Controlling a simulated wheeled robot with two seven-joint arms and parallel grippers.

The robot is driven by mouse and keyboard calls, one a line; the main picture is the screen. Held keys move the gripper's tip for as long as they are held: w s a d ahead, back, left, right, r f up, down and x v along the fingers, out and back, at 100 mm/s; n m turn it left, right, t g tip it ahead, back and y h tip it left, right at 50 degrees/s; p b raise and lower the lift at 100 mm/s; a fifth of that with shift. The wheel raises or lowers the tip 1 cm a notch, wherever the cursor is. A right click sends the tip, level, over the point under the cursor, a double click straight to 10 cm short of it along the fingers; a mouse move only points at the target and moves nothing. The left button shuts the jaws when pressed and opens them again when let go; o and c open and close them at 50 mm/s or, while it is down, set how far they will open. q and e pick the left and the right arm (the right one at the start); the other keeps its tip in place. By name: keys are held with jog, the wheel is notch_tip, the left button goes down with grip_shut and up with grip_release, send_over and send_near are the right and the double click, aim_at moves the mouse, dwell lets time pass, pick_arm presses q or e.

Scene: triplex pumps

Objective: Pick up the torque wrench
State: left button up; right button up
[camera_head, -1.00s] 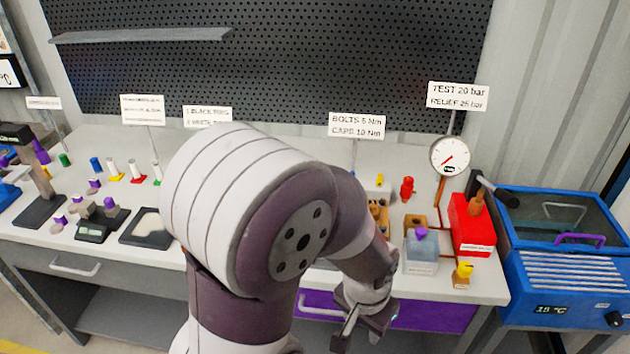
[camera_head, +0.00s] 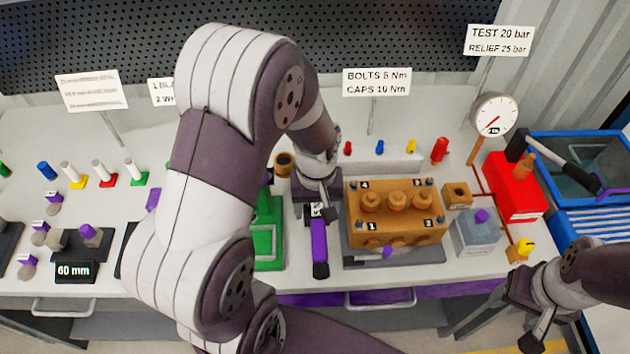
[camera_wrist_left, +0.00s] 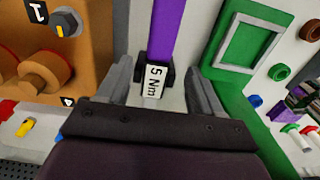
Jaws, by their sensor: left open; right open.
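The torque wrench (camera_head: 319,246) has a purple handle and a white 5 Nm label at its head. It lies on the bench between the green block and the orange pump. In the left wrist view the wrench (camera_wrist_left: 158,38) points away, its label near the fingers. My left gripper (camera_head: 317,198) is open over the label end, with one finger on each side of it. Whether the fingers touch it I cannot tell. My right gripper (camera_head: 532,322) is open and empty at the lower right, off the bench's front edge.
The orange pump block (camera_head: 394,225) stands close right of the wrench, the green block (camera_head: 270,240) close left. A grey block (camera_head: 477,237) and a red box (camera_head: 513,187) stand further right. A sign (camera_head: 376,82) rises behind. My left arm hides part of the bench.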

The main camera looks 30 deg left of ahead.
aim_at(317, 218)
pick_arm(q)
notch_tip(317, 218, down, 5)
jog(key=shift+s+d+r, duration=0.1)
jog(key=shift+r, duration=0.05)
jog(key=shift+d+f, duration=0.1)
jog(key=shift+f, duration=0.2)
grip_shut()
jog(key=shift+r, duration=0.1)
